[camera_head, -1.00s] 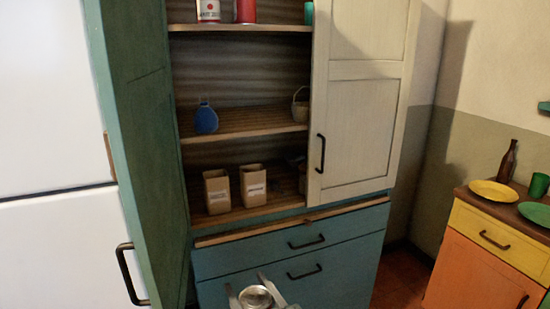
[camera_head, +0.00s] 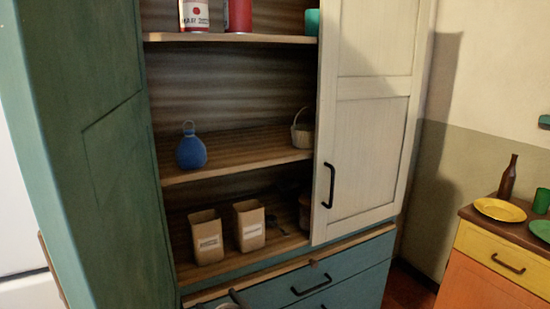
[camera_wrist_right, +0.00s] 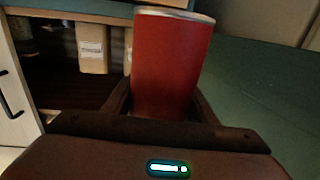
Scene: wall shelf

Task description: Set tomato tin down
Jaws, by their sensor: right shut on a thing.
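The tomato tin (camera_wrist_right: 172,65) is a plain red cylinder with a pale metal rim in the right wrist view. My right gripper (camera_wrist_right: 165,108) is shut on it, with a finger on either side. In the head view only a bit of the right gripper (camera_head: 234,299) and the tin's pale end (camera_head: 228,306) show at the bottom edge, low in front of the cupboard. The rest of both is cut off there. My left gripper is not in view.
The open cupboard has a lower shelf with two paper bags (camera_head: 207,237), a middle shelf (camera_head: 240,150) with a blue flask (camera_head: 191,148) and basket (camera_head: 302,132), and an upper shelf (camera_head: 250,39) with tins. The green door (camera_head: 90,150) stands open; the white door (camera_head: 370,150) covers the right side.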

